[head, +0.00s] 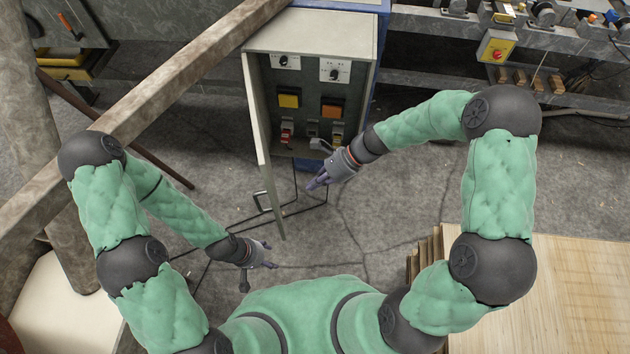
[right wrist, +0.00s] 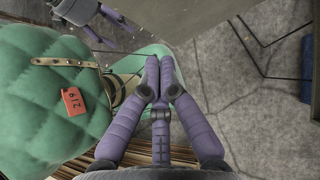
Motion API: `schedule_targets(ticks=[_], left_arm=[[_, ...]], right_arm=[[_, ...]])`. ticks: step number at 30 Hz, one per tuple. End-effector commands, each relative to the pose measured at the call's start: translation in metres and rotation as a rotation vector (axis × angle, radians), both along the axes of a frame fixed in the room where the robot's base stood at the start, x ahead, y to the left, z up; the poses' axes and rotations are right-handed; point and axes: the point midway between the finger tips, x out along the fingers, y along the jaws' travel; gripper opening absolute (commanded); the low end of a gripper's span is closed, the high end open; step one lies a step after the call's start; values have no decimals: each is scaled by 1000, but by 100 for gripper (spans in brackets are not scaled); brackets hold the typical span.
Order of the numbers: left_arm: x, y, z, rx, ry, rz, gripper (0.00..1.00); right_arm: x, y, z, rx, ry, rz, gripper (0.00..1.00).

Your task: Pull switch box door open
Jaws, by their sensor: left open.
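The grey switch box (head: 315,33) stands at the top centre of the head view. Its door (head: 262,140) is hinged at the left and stands wide open, swung out toward me, with a handle (head: 262,201) on its left face near the free edge. My right gripper (head: 318,183) is just right of the door, in front of the box's lower part, apart from the door. In the right wrist view its purple fingers (right wrist: 160,92) are drawn together with nothing visible between them. My left gripper (head: 269,256) is open and empty, below the door's free end.
Inside the box are switches and yellow and orange buttons (head: 332,107). A beam (head: 150,95) crosses at the left. A veneer stack (head: 570,285) lies at lower right, and a pale surface (head: 65,310) at lower left. Floor (head: 400,200) is clear right of the box.

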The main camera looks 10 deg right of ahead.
Motion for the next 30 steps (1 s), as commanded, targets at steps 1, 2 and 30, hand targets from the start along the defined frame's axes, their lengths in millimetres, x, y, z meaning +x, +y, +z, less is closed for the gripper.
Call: schedule_targets(ticks=[1,2,30], left_arm=[[0,0,-7,0,0,0,60],[0,0,-10,0,0,0,60],[0,0,-40,0,0,0,60]], right_arm=[[-1,8,-11,0,1,4,0],[-1,12,-15,0,1,4,0],[-4,84,-45,-2,-2,1,0]])
